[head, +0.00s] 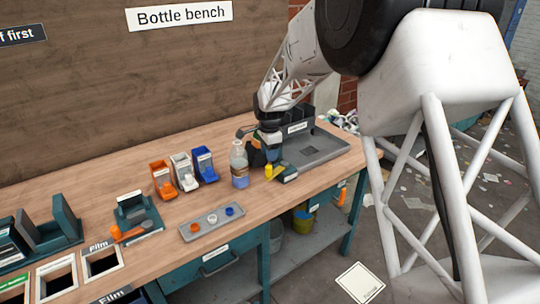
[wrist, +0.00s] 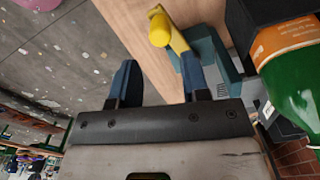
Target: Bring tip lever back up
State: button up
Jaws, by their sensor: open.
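The tip lever, a yellow arm with a round knob (head: 270,171), sits at the front of the tipping station on the bench, low beside a teal block. In the wrist view the yellow lever (wrist: 178,42) lies just ahead of my right-hand finger. My gripper (head: 270,150) is open and empty over the station; its blue fingers also show in the wrist view (wrist: 158,72). The lever's knob is beyond the gap between them, and I cannot tell whether a finger touches it. A green bottle with an orange label (wrist: 290,75) is close on the right, by a dark block.
A clear bottle with bluish contents (head: 239,168) stands just left of the station. A grey tray (head: 318,148) is to its right. Orange, white and blue bins (head: 183,171) and a cap tray (head: 195,232) are further left. The bench's front edge is close.

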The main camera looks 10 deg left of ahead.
jog(key=shift+s+d+f, duration=0.25)
jog(key=c, duration=0.5)
jog(key=s+d+f+g+y, duration=0.1)
jog(key=s+d+f+m+g+y, duration=0.1)
jog(key=s+f, duration=0.1)
jog(key=s+d+f+g+y, duration=0.1)
jog(key=s, duration=0.1)
jog(key=shift+s+f+m, duration=0.15)
jog(key=shift+s+m, duration=0.05)
jog(key=shift+m, duration=0.2)
grip_shut()
jog(key=d+f+m+t+y, duration=0.3)
jog(key=d+m+t+y, duration=0.6)
jog(key=d+y, duration=0.4)
jog(key=shift+s+t, duration=0.3)
jog(key=shift+s, duration=0.05)
jog(key=shift+f, duration=0.1)
